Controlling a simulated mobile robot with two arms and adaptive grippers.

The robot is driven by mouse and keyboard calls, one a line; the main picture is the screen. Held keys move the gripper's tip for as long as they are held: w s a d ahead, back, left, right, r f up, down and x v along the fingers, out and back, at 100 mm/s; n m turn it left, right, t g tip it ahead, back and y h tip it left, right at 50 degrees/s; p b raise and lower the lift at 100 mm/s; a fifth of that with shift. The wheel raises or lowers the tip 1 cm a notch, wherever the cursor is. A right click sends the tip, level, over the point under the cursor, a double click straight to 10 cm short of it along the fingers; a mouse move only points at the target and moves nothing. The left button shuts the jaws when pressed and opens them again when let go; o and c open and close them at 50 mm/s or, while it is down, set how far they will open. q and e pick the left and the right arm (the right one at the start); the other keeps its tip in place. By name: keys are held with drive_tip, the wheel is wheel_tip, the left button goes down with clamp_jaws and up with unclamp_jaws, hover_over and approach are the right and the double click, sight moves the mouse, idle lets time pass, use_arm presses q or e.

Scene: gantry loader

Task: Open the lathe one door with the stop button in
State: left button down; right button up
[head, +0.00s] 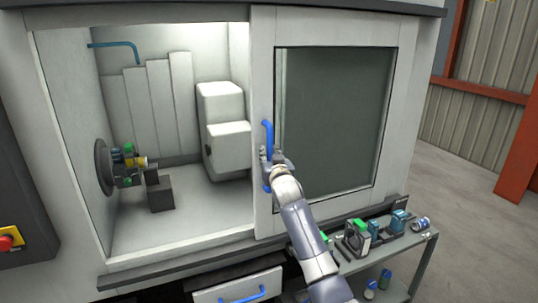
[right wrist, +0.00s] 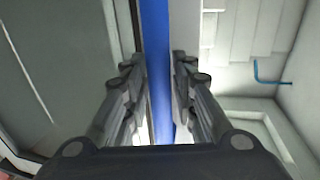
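The lathe door (head: 262,60) is a pale sliding panel with a dark window, standing to the right, with the left part of the opening uncovered. Its blue upright handle (head: 267,135) is on the door's left edge. My right gripper (head: 268,157) is at the handle. In the right wrist view, the handle (right wrist: 156,40) runs between the two fingers of the right gripper (right wrist: 158,75), which close against it on both sides. The red stop button (head: 6,242) sits on a yellow plate at the far left; whether it is pressed in is unclear. My left gripper is out of view.
Inside the machine are a round chuck (head: 104,167), a tool turret and a white housing (head: 229,148). A blue-handled drawer (head: 240,290) is below. A grey cart (head: 403,245) with several parts stands at lower right. Open floor lies to the right.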

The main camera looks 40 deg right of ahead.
drive_tip(key=shift+o, duration=0.2)
drive_tip(key=shift+r, duration=0.25)
drive_tip(key=shift+s+a, duration=0.1)
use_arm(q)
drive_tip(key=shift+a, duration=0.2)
use_arm(e)
drive_tip(key=v, duration=1.1)
drive_tip(key=shift+s+a, duration=0.15)
drive_tip(key=shift+s, duration=0.25)
drive_tip(key=shift+f, duration=0.15)
